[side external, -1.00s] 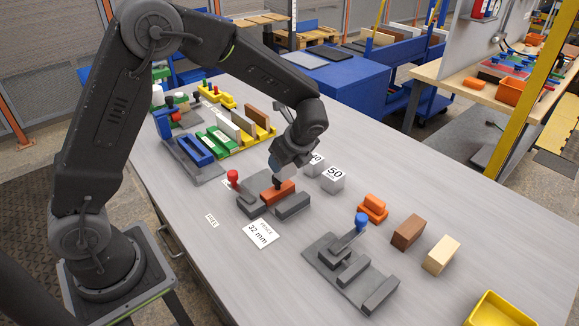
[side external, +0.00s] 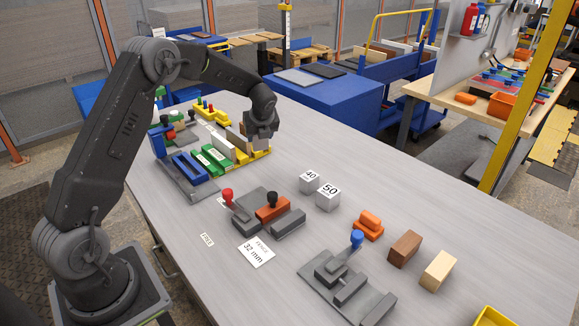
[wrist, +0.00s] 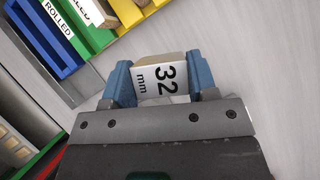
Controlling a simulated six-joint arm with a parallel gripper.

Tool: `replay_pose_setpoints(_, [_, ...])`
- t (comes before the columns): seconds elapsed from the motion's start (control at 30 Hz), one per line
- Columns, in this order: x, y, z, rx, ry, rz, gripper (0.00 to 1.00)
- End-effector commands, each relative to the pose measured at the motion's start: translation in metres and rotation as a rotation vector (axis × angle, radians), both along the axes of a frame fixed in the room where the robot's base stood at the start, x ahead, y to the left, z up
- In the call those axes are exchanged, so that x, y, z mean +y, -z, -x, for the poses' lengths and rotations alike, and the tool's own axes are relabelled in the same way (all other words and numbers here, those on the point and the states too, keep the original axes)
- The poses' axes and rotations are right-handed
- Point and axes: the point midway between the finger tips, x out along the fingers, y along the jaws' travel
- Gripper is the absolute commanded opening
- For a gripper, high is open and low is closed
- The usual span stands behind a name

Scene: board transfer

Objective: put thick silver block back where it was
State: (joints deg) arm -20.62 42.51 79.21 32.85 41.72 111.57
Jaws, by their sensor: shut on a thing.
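My gripper (wrist: 160,75) is shut on a pale silver block marked "32 mm" (wrist: 158,82), which sits between its blue fingers in the wrist view. In the side view my gripper (side external: 260,137) is at the back of the table, over or beside the right end of the yellow rack (side external: 262,154); the held block cannot be made out there. Two other silver blocks, marked 40 (side external: 309,182) and 50 (side external: 328,196), stand on the table apart from my gripper.
Green (side external: 214,160) and blue (side external: 187,167) racks stand by the yellow one, with boards upright in it. A grey fixture with an orange bar (side external: 272,208) and a "FENCE 32 mm" card (side external: 256,252) are mid-table. Orange, brown (side external: 405,248) and tan (side external: 438,269) blocks lie right.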

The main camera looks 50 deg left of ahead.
Motion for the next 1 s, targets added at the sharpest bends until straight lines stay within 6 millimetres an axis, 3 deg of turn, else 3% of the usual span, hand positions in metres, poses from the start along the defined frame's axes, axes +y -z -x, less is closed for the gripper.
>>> replay_pose_setpoints(0.2, [-0.037,0.031,-0.036,0.001,0.004,0.0,0.18])
replay_pose_setpoints(0.4, [-0.059,0.05,-0.06,-0.001,0.001,-0.001,0.18])
replay_pose_setpoints(0.63, [-0.065,0.06,-0.066,0.0,-0.002,0.0,0.18])
replay_pose_setpoints(0.83, [-0.065,0.088,-0.065,0.002,-0.002,-0.001,0.18])
replay_pose_setpoints(1.0, [-0.065,0.095,-0.066,-0.002,-0.001,-0.001,0.18])
